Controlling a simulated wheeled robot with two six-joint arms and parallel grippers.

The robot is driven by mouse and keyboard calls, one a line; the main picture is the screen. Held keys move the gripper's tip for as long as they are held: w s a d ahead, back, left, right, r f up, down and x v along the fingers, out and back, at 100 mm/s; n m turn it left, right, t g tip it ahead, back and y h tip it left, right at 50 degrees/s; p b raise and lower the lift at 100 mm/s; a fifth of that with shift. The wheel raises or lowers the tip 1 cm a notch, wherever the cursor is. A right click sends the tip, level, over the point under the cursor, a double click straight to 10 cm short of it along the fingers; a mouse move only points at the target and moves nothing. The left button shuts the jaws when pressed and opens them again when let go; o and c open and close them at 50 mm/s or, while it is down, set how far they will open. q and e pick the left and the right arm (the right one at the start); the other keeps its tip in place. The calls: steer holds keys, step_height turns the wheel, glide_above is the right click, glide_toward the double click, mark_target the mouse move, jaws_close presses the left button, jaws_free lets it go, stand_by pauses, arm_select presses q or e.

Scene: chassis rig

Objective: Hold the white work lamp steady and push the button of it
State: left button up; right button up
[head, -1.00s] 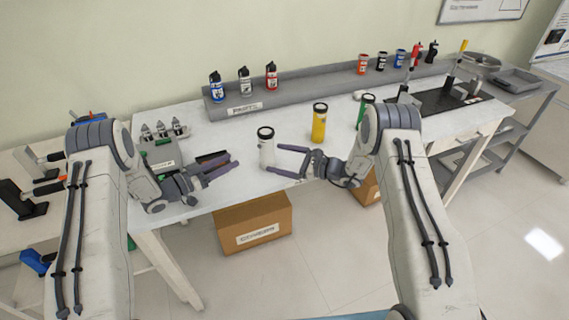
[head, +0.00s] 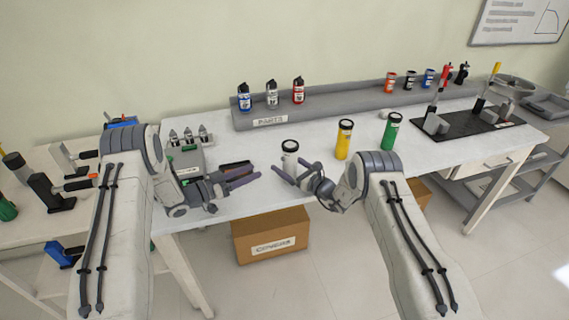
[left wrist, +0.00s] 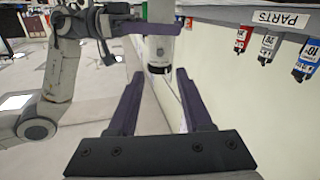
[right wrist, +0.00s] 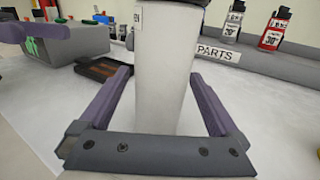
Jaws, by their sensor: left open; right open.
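The white work lamp (head: 290,160), a white cylinder with a dark top, stands upright near the table's front edge. My right gripper (head: 288,171) is open, its fingers either side of the lamp's body. The right wrist view shows the lamp (right wrist: 163,75) between the fingers with visible gaps; its top is cut off there. My left gripper (head: 254,176) is open and empty, left of the lamp. In the left wrist view the lamp (left wrist: 160,50) is ahead of its fingers (left wrist: 155,85), partly covered by a right finger. I cannot make out the button.
A yellow lamp (head: 343,140) and a green lamp (head: 390,130) stand to the right. A grey parts rack (head: 340,110) with bottles runs behind. A grey fixture (head: 188,160) and a dark tray (head: 236,167) lie left. A covers box (head: 270,236) is below. The table's middle is clear.

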steer(key=shift+w+a, duration=0.5)
jaws_close()
arm_select(q)
jaws_close()
stand_by(1.4)
